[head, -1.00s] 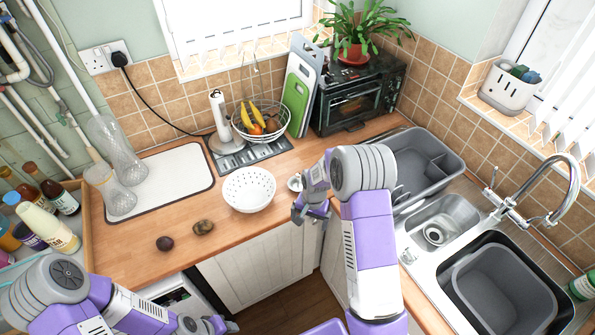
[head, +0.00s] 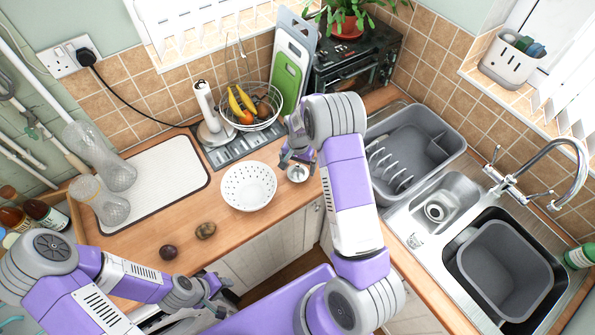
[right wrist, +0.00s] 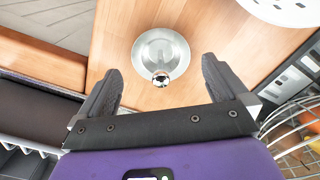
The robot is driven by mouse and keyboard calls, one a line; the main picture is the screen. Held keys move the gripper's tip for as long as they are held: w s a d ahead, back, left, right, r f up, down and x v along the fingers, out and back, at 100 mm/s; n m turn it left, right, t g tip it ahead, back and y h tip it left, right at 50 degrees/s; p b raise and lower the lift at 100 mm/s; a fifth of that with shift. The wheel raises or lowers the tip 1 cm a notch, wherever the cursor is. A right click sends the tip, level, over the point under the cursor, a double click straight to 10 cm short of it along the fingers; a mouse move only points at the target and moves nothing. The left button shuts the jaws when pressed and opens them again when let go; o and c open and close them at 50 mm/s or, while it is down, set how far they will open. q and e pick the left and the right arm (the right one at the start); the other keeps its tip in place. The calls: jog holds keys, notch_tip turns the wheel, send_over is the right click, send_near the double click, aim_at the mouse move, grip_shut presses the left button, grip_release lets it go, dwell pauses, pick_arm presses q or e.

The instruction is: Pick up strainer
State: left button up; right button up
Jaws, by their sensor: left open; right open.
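A small round metal dish with a shiny knob, which looks like the strainer (head: 297,172), lies on the wooden counter to the right of a white perforated colander (head: 248,186). In the right wrist view the strainer (right wrist: 160,52) lies flat between and beyond the fingertips, untouched. My right gripper (head: 291,154) is open and empty, just behind the strainer in the head view; its two fingers (right wrist: 160,72) are spread apart in the wrist view. My left gripper (head: 216,294) is open and empty, low in front of the counter's front edge.
A wire fruit basket (head: 262,98) and a paper towel stand (head: 208,112) are behind the colander. A grey dish rack (head: 415,150) and the sink (head: 505,268) lie right. Two dark round items (head: 205,231) sit near the front edge.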

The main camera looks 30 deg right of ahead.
aim_at(298, 171)
jog(key=shift+f, duration=1.4)
jog(key=c, duration=0.9)
jog(key=shift+o, duration=0.2)
jog(key=shift+r, duration=0.15)
